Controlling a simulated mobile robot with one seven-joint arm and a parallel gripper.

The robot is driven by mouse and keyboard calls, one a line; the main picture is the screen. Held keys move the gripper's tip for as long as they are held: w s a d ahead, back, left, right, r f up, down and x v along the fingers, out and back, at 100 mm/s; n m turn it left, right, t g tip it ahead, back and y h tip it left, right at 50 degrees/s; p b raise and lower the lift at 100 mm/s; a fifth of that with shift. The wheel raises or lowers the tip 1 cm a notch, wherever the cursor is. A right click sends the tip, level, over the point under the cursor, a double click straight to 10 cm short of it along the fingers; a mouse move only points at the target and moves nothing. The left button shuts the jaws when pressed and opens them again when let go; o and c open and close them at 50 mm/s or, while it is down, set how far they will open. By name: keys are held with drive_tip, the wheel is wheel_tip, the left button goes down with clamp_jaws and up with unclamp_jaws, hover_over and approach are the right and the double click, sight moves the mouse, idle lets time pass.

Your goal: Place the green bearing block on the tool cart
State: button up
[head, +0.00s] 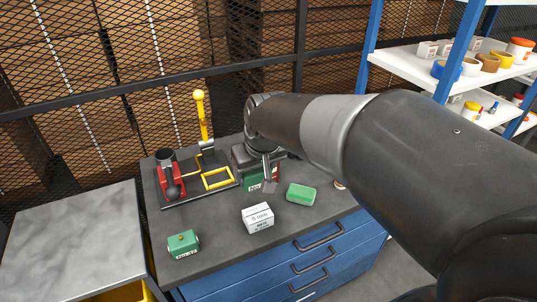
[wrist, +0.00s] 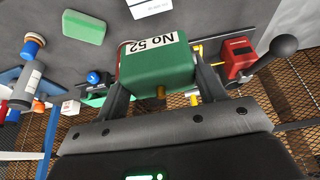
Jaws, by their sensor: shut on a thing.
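My gripper (head: 267,181) is shut on a green block with a white label (head: 253,182), over the back middle of the dark workbench top. In the wrist view the held green block (wrist: 158,68) sits between both fingers; its label reads "No 52" and a brass peg sticks out of it. I cannot tell whether it touches the bench. A second green block with a brass knob and white label (head: 183,244) stands at the bench's front left. A grey-topped cart (head: 70,240) with yellow below stands left of the bench; its top is bare.
The workbench (head: 215,265) has blue drawers. On it are a red vise-like tool (head: 170,180), a yellow-handled press (head: 203,120), a white labelled box (head: 257,218) and a plain green bar (head: 301,194). Shelves (head: 415,60) with tape and tubs stand at right. Mesh fencing closes the back.

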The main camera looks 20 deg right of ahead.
drive_tip(key=shift+s+d+f, duration=0.25)
drive_tip(key=shift+s+d, duration=0.05)
drive_tip(key=shift+s, duration=0.4)
wheel_tip(320, 180, down, 4)
drive_tip(key=shift+f, duration=0.1)
drive_tip(key=shift+a+f, duration=0.1)
drive_tip(key=shift+f, duration=0.2)
drive_tip(key=w+a+f, duration=0.1)
drive_tip(key=a+f, duration=0.1)
drive_tip(key=a, duration=0.1)
drive_tip(key=w+a+f, duration=0.2)
drive_tip(key=a, duration=0.2)
drive_tip(key=w+a+f, duration=0.2)
drive_tip(key=a+f, duration=0.1)
drive_tip(key=shift+a+f, duration=0.1)
drive_tip(key=shift+a, duration=0.1)
drive_tip(key=shift+f, duration=2)
drive_tip(key=shift+f, duration=0.2)
drive_tip(key=o, duration=1.4)
drive_tip(key=shift+o, duration=0.2)
